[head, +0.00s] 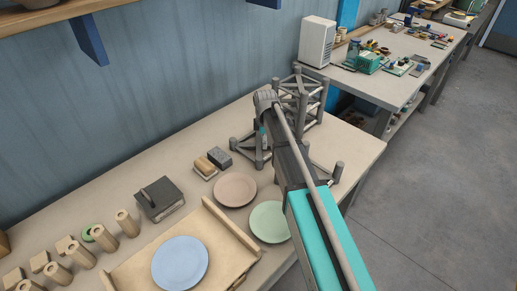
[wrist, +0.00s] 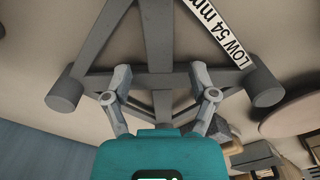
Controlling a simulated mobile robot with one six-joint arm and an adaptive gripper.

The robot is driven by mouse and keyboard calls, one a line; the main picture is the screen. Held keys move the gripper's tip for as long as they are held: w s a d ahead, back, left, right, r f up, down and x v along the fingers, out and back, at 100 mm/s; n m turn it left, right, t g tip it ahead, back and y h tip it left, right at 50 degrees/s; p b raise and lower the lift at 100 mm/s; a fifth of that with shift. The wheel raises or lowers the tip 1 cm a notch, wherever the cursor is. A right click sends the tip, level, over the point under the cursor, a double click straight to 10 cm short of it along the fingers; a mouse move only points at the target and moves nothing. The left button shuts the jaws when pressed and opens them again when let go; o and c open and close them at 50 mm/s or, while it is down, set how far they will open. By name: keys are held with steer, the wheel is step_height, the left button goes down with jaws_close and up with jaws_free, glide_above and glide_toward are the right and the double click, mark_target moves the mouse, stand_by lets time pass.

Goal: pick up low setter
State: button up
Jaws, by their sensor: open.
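The low setter (wrist: 155,30) is a grey frame of bars with round feet. A white label reading "LOW 54 mm" lies along one bar. In the head view the low setter (head: 338,171) stands on the bench, mostly hidden behind my arm. My gripper (wrist: 160,76) is open in the wrist view, one finger on each side of a grey bar running down from the setter's middle. I cannot tell whether the fingers touch it. In the head view my arm hides the fingers.
A taller grey frame (head: 314,84) stands just behind. A pinkish plate (head: 235,189), a green plate (head: 269,222) and a sponge-like block (head: 205,166) are close by. A blue plate (head: 180,263) lies on a wooden tray (head: 130,272). Wooden cylinders line the bench's left.

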steer(key=shift+f+b, duration=0.65)
steer(key=shift+f, duration=0.25)
jaws_close()
